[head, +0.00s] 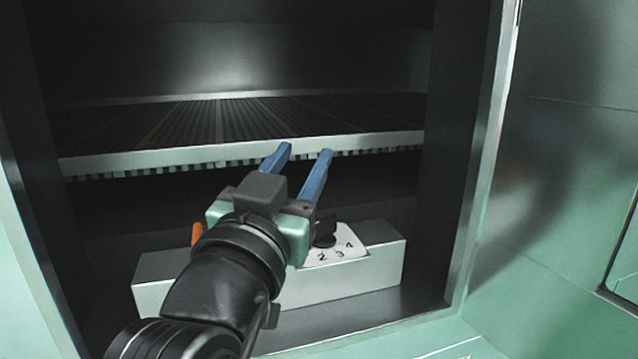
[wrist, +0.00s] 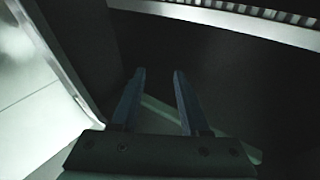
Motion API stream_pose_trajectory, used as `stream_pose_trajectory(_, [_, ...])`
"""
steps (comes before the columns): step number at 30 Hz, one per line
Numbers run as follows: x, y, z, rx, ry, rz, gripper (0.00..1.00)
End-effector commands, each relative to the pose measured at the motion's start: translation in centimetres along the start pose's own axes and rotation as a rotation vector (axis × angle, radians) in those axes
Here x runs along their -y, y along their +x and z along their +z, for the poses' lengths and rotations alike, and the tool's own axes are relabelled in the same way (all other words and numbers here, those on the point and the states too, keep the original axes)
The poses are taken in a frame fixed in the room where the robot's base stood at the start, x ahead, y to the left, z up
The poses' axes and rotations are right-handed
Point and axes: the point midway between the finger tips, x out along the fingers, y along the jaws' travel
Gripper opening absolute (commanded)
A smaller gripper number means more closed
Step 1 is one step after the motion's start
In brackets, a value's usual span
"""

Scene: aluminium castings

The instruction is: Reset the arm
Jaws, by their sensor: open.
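My gripper (head: 307,152) has two blue fingers held apart with nothing between them. In the head view it is in front of a dark cabinet-like chamber, with its fingertips overlapping the front edge of the shelf in the picture. I cannot tell whether they touch it. In the wrist view the gripper (wrist: 158,72) also shows its fingers apart, against the dark interior. My arm hides part of the control box below the shelf.
The slatted shelf (head: 240,149) has a pale front edge. Below it, a grey control box (head: 345,283) carries a black knob (head: 324,241) on a numbered dial plate (head: 352,256). The chamber's right frame (head: 478,190) stands beside pale green panels (head: 560,230).

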Motion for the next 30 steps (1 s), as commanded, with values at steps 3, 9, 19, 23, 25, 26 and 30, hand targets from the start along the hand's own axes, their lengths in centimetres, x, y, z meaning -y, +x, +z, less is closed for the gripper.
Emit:
stream_pose_trajectory(3, [-2.1,-2.4,-6.7,-0.199,0.024,-0.109,0.45])
stream_pose_trajectory(9, [-4.8,-9.6,-16.3,-0.543,0.024,-0.237,0.45])
stream_pose_trajectory(19, [-3.5,-7.4,-26.6,-0.557,0.027,-0.251,0.45])
stream_pose_trajectory(23, [-3.0,-6.4,-30.5,-0.556,0.027,-0.252,0.45])
stream_pose_trajectory(25, [-2.8,-5.9,-32.5,-0.555,0.027,-0.252,0.45])
stream_pose_trajectory(26, [-2.7,-5.7,-33.4,-0.555,0.028,-0.252,0.45])
stream_pose_trajectory(30, [-2.3,-4.6,-37.5,-0.554,0.028,-0.253,0.45])
